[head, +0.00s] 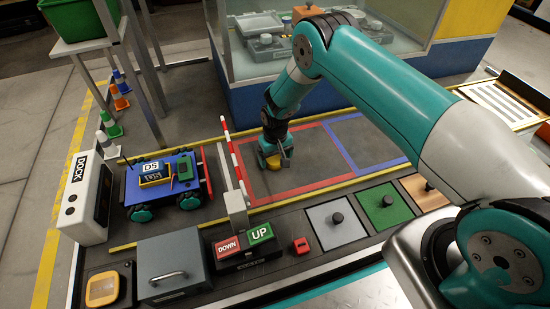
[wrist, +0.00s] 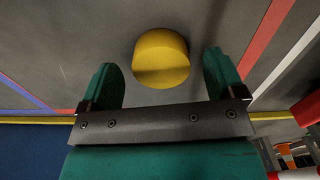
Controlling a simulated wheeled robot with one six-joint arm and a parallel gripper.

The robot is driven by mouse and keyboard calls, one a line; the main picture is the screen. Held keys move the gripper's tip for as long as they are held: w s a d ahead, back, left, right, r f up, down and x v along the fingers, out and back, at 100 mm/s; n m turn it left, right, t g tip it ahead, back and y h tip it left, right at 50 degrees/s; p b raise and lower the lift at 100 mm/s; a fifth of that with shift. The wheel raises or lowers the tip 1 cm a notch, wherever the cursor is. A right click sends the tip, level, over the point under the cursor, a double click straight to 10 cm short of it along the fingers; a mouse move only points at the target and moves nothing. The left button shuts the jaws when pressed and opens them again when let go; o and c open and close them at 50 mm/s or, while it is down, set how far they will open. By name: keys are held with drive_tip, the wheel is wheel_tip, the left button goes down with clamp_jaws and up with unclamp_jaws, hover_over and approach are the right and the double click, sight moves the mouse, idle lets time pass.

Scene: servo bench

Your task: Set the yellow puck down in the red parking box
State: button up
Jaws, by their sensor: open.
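The yellow puck (wrist: 160,58) shows in the wrist view on the grey floor, just ahead of and between my open fingers. It touches neither finger there, as far as I can see. My gripper (wrist: 163,85) is open, pointing down low over the floor. The red parking box (head: 300,188) is a red outline on the floor, and the puck sits within it, near its far left part. My gripper hides some of the puck in the head view.
A blue-outlined box (head: 365,145) lies to the right. A blue wheeled cart (head: 162,185) stands at left. A glass case (head: 330,55) stands behind. The bench with UP and DOWN buttons (head: 245,241) is in front.

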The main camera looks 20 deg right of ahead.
wheel_tip(320, 180, up, 10)
drive_tip(key=p, duration=0.5)
wheel_tip(320, 180, up, 13)
drive_tip(key=n+y, duration=0.1)
hover_over(275, 160)
drive_tip(key=s+a, duration=0.2)
drive_tip(key=a, duration=0.1)
drive_tip(key=s+a+r+n+y, duration=0.1)
drive_tip(key=s+r, duration=0.4)
drive_tip(key=r, duration=0.3)
drive_tip(key=s+a+r+n, duration=0.1)
drive_tip(key=s+r, duration=0.3)
drive_tip(key=r, duration=0.3)
drive_tip(key=s+r+n+y, duration=0.1)
drive_tip(key=s+r, duration=0.4)
drive_tip(key=s, duration=0.6)
drive_tip(key=s+r+n+y, duration=0.1)
drive_tip(key=s+r, duration=0.4)
drive_tip(key=s, duration=0.6)
drive_tip(key=shift+s+d+r+n, duration=0.2)
drive_tip(key=shift+s+n, duration=0.1)
drive_tip(key=shift+s, duration=0.1)
